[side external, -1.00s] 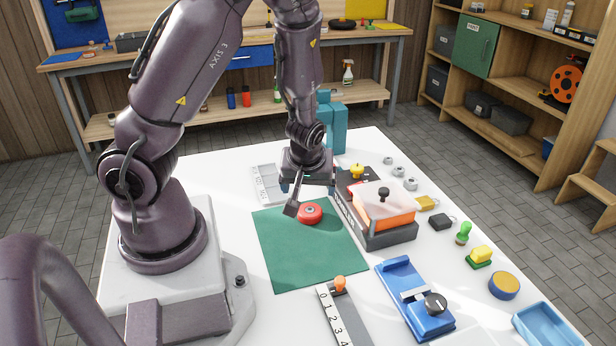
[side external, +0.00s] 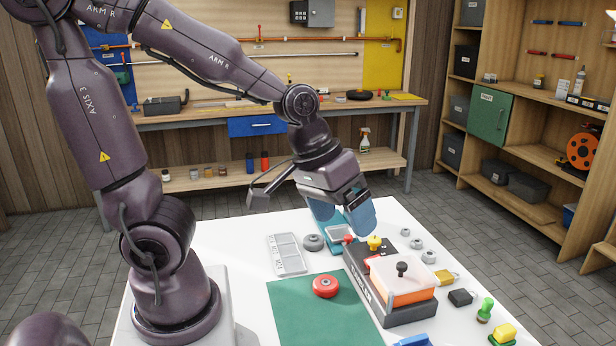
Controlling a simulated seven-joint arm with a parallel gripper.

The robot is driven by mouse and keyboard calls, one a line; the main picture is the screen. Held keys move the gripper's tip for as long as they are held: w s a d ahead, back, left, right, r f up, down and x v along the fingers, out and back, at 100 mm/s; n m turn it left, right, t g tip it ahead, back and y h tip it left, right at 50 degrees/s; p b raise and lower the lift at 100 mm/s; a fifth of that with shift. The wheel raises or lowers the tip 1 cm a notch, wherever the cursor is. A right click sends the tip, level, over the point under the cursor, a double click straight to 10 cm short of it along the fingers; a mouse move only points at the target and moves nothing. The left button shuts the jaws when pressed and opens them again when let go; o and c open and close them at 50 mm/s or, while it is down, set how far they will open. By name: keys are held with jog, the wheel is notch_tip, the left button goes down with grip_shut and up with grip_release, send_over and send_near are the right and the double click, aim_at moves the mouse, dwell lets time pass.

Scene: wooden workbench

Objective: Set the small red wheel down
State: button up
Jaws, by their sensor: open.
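The small red wheel (side external: 325,286) lies flat on the green mat (side external: 318,318), near the mat's back edge. It has a grey hub and nothing touches it. My gripper (side external: 344,222) is above the far part of the white table, behind and to the right of the wheel. Its blue fingers are apart, and I see nothing held between them. Part of a teal object (side external: 325,230) behind and below the gripper is hidden by it.
A grey sectioned tray (side external: 287,254) and a grey wheel (side external: 313,242) are behind the mat. A dark box with an orange block (side external: 401,284) stands right of it. Several grey knobs (side external: 416,243) line the back right. The white table is bare left of the tray.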

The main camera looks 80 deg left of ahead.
jog(key=s+r+m+t+y, duration=0.1)
jog(key=s+r+m, duration=0.3)
jog(key=r, duration=0.3)
jog(key=shift+s+d, duration=0.45)
jog(key=shift+s, duration=0.25)
